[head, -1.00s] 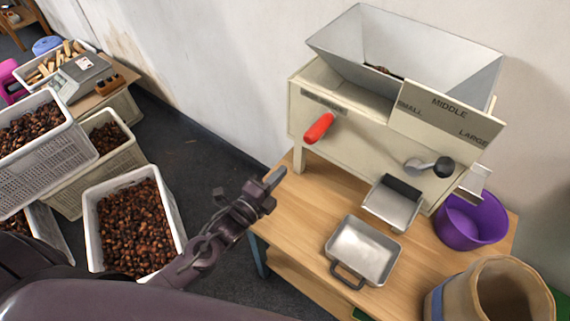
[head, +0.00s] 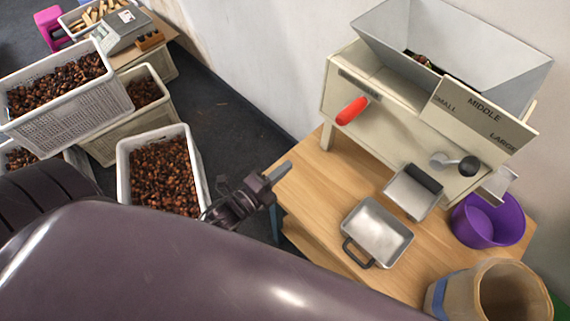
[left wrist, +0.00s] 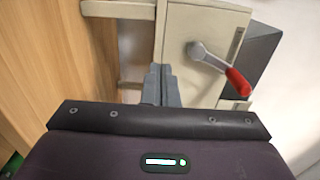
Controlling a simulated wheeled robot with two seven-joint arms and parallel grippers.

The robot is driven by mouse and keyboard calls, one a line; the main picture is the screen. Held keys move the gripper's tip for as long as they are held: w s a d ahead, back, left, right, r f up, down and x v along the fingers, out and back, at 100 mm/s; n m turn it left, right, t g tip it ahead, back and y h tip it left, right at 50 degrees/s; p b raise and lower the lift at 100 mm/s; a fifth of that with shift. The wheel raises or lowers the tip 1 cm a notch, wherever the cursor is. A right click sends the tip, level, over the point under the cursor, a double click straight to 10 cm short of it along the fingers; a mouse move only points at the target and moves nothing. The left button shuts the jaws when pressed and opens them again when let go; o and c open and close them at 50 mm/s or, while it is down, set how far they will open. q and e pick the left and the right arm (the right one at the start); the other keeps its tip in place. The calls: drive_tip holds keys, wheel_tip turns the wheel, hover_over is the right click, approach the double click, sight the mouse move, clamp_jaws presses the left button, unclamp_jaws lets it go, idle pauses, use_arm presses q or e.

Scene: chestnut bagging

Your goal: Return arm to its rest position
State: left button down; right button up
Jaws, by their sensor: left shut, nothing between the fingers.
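My left gripper (head: 282,172) is shut and empty. In the head view it hangs near the left corner of the wooden table, apart from the sorting machine (head: 400,125). Its closed fingers also show in the left wrist view (left wrist: 162,84), pointing toward the machine's side with the red-handled crank (left wrist: 215,65). The red handle (head: 352,111) lies up and to the right of the gripper in the head view. My left arm fills the lower left of the head view and hides part of the floor and table. My right gripper is not in view.
The wooden table (head: 302,187) holds a metal pan (head: 378,232), a small metal tray (head: 411,196), a purple bowl (head: 488,222). A tan container (head: 449,290) stands at lower right. White crates of chestnuts (head: 126,172) stand at left. Dark floor (head: 232,130) is clear between.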

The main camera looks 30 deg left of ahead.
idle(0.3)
use_arm(q)
drive_tip(key=s+a+r+n+g+y, duration=0.1)
drive_tip(key=s+r+n+g+y, duration=0.6)
drive_tip(key=n+g, duration=0.95)
drive_tip(key=s+f+n+t+h+b, duration=0.1)
drive_tip(key=s+f+n, duration=0.1)
drive_tip(key=f, duration=1.5)
drive_tip(key=s+f+n+t+b, duration=0.1)
drive_tip(key=s+f, duration=0.2)
drive_tip(key=f, duration=1.4)
drive_tip(key=s+a+f, duration=0.2)
drive_tip(key=s+f, duration=0.6)
drive_tip(key=s, duration=0.1)
drive_tip(key=s+a+f+g, duration=0.1)
drive_tip(key=s+a+f, duration=0.1)
drive_tip(key=s+f, duration=0.7)
drive_tip(key=shift+b, duration=0.4)
